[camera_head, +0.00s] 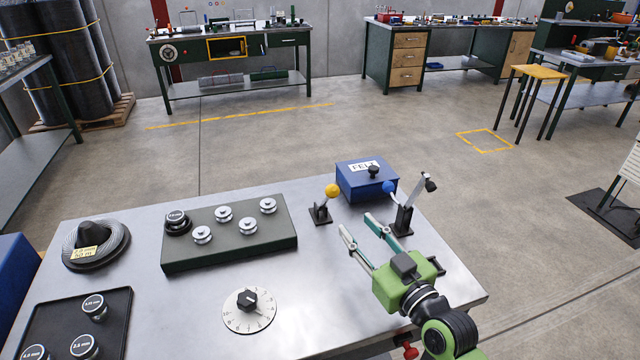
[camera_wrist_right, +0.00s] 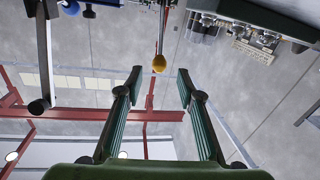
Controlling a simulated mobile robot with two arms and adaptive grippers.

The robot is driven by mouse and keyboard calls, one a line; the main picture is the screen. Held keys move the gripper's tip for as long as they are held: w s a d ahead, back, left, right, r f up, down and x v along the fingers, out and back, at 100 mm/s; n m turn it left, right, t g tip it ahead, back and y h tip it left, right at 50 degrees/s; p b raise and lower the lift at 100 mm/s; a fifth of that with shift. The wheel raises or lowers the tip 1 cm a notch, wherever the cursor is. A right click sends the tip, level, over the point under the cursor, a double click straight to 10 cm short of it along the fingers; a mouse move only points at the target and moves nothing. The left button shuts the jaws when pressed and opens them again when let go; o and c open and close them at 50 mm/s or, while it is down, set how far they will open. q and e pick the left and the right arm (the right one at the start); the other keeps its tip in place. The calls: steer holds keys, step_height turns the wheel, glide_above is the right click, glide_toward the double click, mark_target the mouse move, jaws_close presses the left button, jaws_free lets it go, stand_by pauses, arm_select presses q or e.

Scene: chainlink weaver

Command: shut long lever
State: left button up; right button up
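The task's long lever is most likely the grey bar lever with a black end (camera_head: 418,197), which rises from a dark bracket at the table's right side and leans up and right. In the wrist view, the bar (camera_wrist_right: 42,60) is at the left, outside the fingers. A shorter lever with a blue ball (camera_head: 389,187) stands at or beside the same bracket. My right gripper (camera_head: 356,223) is open and empty, left of the bracket and apart from the levers. In the wrist view, my right gripper (camera_wrist_right: 159,72) shows both fingers spread. My left gripper is out of view.
A yellow-ball lever (camera_head: 332,190) stands left of my right gripper. A blue box (camera_head: 366,180) with a label and black knob is behind. A green block with metal spools (camera_head: 230,255) and a white dial (camera_head: 249,310) are farther left. The front right tabletop is mostly bare.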

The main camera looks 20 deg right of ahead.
mark_target(331, 196)
steer(key=w, duration=0.4)
steer(key=w+a+p, duration=0.1)
steer(key=w, duration=0.3)
steer(key=w+a+p, duration=0.1)
steer(key=w, duration=0.2)
steer(key=shift+w+a+r, duration=0.15)
steer(key=shift+w+a, duration=0.05)
steer(key=shift+w, duration=0.5)
steer(key=shift+w+a, duration=0.1)
steer(key=shift+w, duration=0.25)
steer(key=shift+c, duration=0.7)
jaws_close()
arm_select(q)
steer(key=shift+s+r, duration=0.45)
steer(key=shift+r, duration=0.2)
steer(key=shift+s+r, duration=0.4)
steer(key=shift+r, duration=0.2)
arm_select(e)
steer(key=shift+w, duration=0.1)
